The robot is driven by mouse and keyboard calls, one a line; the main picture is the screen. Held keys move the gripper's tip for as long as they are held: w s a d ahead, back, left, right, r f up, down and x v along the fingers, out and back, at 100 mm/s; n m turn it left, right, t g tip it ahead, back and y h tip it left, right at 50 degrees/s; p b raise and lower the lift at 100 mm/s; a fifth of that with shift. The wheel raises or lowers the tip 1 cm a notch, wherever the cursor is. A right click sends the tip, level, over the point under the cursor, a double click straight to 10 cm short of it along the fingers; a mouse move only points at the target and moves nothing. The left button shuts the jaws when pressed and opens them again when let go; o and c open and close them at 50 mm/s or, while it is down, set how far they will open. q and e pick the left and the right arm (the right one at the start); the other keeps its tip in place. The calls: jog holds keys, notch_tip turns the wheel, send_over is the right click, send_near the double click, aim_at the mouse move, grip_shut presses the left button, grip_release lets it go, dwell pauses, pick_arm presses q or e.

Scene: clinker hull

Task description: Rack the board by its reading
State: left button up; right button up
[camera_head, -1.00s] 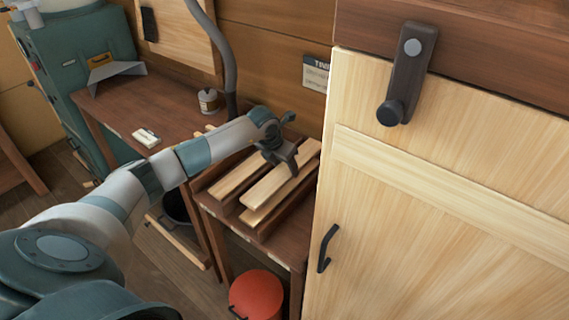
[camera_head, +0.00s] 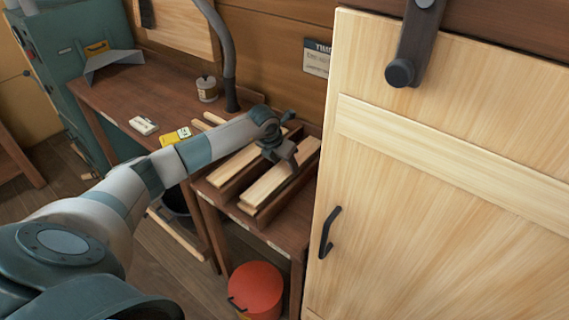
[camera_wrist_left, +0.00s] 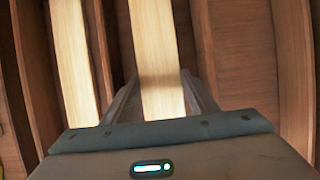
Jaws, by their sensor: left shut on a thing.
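My left gripper (camera_head: 283,160) is shut on a long pale board (camera_head: 266,184) over the dark wooden rack (camera_head: 224,192) on the bench. The wrist view shows the held board (camera_wrist_left: 157,45) between the two fingers, running lengthwise between dark rack dividers. It looks low in the rack, but I cannot tell whether it rests on the bottom. Another pale board (camera_head: 239,165) lies to its left in the rack and also shows in the wrist view (camera_wrist_left: 75,60). A yellow device (camera_head: 176,136), perhaps a meter, lies on the bench beside my forearm. My right gripper is out of view.
A large pale door (camera_head: 430,190) stands close on the right of the rack. A can (camera_head: 207,89), a grey hose (camera_head: 222,50) and a small white block (camera_head: 144,125) are on the longer bench (camera_head: 130,95). A red bucket (camera_head: 256,288) stands below.

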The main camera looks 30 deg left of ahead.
pick_arm(q)
jog(key=shift+f, duration=0.25)
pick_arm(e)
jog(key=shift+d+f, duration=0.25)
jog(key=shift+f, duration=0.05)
pick_arm(q)
jog(key=o, duration=1.3)
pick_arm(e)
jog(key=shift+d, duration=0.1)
pick_arm(q)
jog(key=b+v, duration=0.2)
jog(key=v, duration=0.5)
jog(key=shift+s+r+b, duration=0.15)
jog(key=shift+r+b, duration=0.2)
jog(key=shift+r, duration=0.05)
jog(key=shift+b+v, duration=1.05)
jog(key=shift+v, duration=3.75)
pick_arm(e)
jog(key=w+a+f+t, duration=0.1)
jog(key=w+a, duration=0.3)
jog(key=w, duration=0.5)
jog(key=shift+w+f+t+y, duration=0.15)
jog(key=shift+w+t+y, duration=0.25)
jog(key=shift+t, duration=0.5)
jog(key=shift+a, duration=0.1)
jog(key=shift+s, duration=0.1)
